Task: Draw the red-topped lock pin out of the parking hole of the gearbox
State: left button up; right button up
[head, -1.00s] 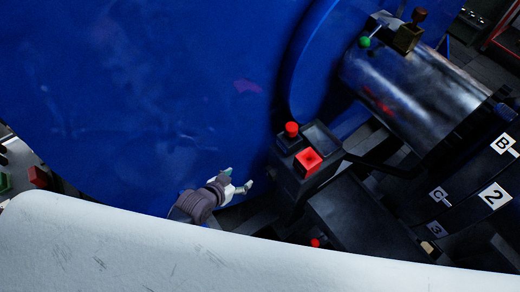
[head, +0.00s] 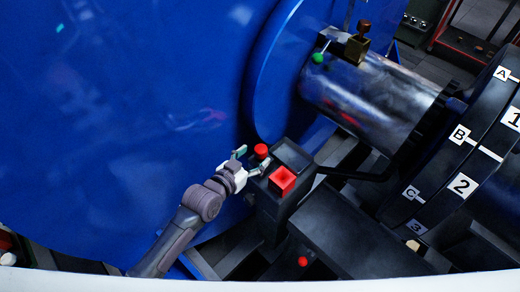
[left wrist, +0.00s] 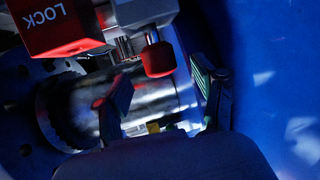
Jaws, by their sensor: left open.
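The red-topped lock pin (head: 261,151) stands in the dark gearbox housing (head: 292,153), beside a square red block (head: 282,179). In the left wrist view the pin's red cap (left wrist: 157,58) sits beside the red block marked LOCK (left wrist: 60,25), with a thin shank above it in the picture. My left gripper (head: 252,161) is open, with its fingertips close around the red cap. In the left wrist view the cap lies between the two fingers of the left gripper (left wrist: 162,82), and I see no clear contact. The parking hole is hidden. My right gripper is not in view.
A large blue casing (head: 120,110) fills the left side, close to my left arm. A dark wheel with labels (head: 440,170) stands right. A small red knob (head: 303,261) sits lower.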

aim_at(257, 154)
pick_arm(q)
jog(key=shift+x, duration=2.25)
jog(key=c, duration=1.3)
jog(key=shift+r, duration=0.1)
grip_shut()
